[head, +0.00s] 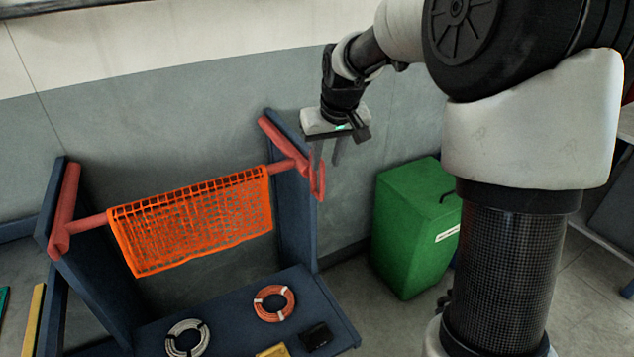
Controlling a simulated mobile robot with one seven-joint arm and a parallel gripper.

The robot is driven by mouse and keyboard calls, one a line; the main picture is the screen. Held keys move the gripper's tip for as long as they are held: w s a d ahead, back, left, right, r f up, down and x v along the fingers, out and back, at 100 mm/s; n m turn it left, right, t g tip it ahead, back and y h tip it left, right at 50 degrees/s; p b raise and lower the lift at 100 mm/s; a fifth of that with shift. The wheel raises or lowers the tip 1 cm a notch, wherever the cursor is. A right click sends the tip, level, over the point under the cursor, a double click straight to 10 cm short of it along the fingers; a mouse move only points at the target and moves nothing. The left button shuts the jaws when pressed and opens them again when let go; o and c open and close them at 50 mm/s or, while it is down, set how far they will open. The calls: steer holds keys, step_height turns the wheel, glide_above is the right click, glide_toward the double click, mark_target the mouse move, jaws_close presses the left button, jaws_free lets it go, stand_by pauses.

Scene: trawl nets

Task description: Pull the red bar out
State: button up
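The red bar (92,221) spans between two dark blue uprights, and an orange net (190,225) hangs over its middle. The net hides most of the bar. Red brackets sit on the left upright (66,210) and the right upright (285,145). A red loop-like piece (319,185) shows at the bar's right end, outside the right upright. My gripper (326,165) points down beside this right end. Its two fingers are apart with a gap between them. The left finger overlaps the red end piece in the picture; I cannot tell whether they touch.
The blue lower shelf holds an orange-red coil (274,303), a grey coil (186,340), a black box (316,337) and a yellow item (273,351). A green bin (408,225) stands on the floor right of the rack. A grey wall is close behind.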

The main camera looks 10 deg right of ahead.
mark_target(321, 185)
steer(key=b+x, duration=0.1)
steer(key=x, duration=1.1)
steer(key=shift+s, duration=0.1)
jaws_close()
